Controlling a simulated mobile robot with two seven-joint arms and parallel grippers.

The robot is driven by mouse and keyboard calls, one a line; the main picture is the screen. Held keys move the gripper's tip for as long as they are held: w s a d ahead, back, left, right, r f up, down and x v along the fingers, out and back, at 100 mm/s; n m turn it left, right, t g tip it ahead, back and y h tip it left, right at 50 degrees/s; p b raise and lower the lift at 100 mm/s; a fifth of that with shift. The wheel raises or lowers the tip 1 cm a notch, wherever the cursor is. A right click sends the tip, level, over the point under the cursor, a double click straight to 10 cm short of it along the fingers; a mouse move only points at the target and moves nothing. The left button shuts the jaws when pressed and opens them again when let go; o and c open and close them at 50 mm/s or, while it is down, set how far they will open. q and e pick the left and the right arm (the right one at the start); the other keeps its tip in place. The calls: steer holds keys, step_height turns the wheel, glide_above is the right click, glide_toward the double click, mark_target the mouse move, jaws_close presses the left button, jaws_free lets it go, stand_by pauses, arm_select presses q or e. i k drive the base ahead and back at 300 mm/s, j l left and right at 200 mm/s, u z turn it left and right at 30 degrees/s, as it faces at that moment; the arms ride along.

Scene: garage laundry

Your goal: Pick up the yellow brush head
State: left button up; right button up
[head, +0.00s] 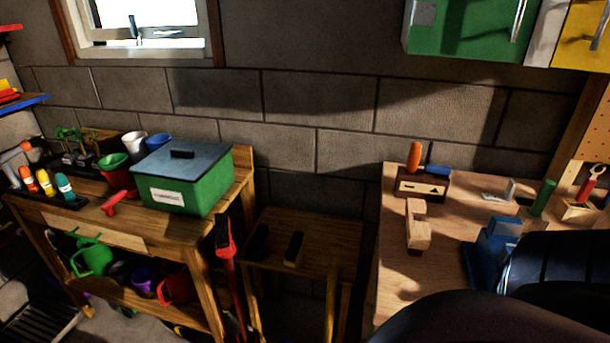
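On the small wooden table (330,238) in the middle stands a dark block with a yellow lower edge (292,262), which looks like the yellow brush head; most of it is in shadow. A second dark block (259,242) stands just left of it, apart from it. Neither of my grippers shows in the head view. A large dark rounded shape, apparently part of my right arm, fills the lower right corner, well to the right of the small table.
A red and black long-handled tool (227,262) stands upright at the small table's left edge. Left is a potting bench with a green box (203,187). Right is a workbench (395,268) with a wooden clamp-like piece (417,228) and a blue vise (485,255).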

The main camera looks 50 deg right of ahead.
mark_target(292, 258)
steer(key=z, duration=1.4)
